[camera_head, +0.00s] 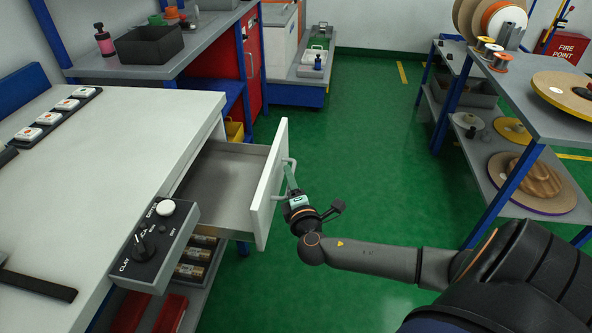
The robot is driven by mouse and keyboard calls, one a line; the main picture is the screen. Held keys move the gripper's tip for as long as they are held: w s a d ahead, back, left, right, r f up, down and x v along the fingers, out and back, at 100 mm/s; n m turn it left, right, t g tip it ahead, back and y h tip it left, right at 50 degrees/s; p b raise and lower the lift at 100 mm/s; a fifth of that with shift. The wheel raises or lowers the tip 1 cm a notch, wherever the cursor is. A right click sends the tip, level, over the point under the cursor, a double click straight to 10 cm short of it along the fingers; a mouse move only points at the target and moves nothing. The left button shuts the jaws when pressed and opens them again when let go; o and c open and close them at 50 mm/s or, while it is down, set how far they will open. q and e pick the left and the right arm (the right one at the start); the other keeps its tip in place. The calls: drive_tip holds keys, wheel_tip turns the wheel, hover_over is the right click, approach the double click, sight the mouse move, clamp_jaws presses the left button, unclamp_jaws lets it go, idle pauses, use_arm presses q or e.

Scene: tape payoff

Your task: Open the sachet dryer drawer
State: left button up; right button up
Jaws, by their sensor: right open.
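A white drawer (232,172) stands pulled out from under the right side of the white bench (75,190). Its inside looks empty. A light bar handle (289,178) is on the drawer's front panel (268,190). My right gripper (291,182) is at the handle, with its fingers pointing towards it. Its jaws are open, and I cannot tell whether they touch the bar. My left gripper is not in view.
A grey control box (152,245) with a knob and a white button sits at the bench edge near the drawer. A grey shelf (545,110) with spools stands at the right. Green floor (370,130) between them is clear.

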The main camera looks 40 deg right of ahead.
use_arm(q)
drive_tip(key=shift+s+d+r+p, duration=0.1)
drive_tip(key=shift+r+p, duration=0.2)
drive_tip(key=shift+p, duration=0.2)
use_arm(e)
drive_tip(key=v, duration=1.1)
drive_tip(key=shift+s+a, duration=0.2)
drive_tip(key=shift+s, duration=0.1)
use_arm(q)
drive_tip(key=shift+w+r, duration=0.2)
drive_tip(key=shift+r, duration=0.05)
